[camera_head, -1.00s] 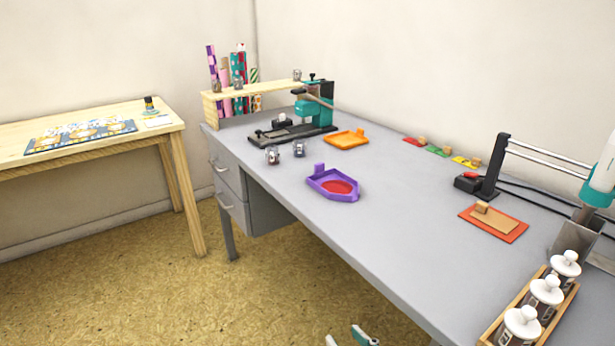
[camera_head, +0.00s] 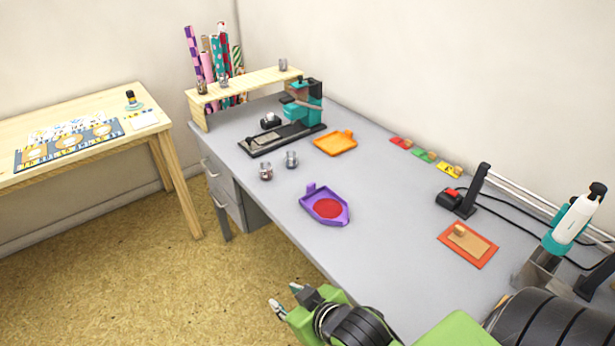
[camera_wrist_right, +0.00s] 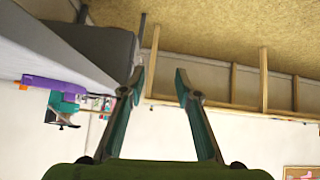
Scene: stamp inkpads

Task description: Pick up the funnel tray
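A purple funnel tray (camera_head: 342,219) with a pointed end, a back tab and a red inside lies on the grey desk near its front edge. A similar orange tray (camera_head: 336,143) lies farther back on the desk. My right gripper (camera_head: 284,298) is off the desk's front edge, short of the purple tray and apart from it. In the right wrist view its two fingers (camera_wrist_right: 160,80) are spread with nothing between them. That upside-down view also shows the purple tray (camera_wrist_right: 55,86) edge-on at the left. My left gripper is not in view.
A teal and black press (camera_head: 300,115), two small metal pots (camera_head: 291,159) and a wooden shelf (camera_head: 245,83) stand at the back left of the grey desk (camera_head: 385,240). An orange-red board (camera_head: 480,253) lies at right. Several coloured pads line the wall side.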

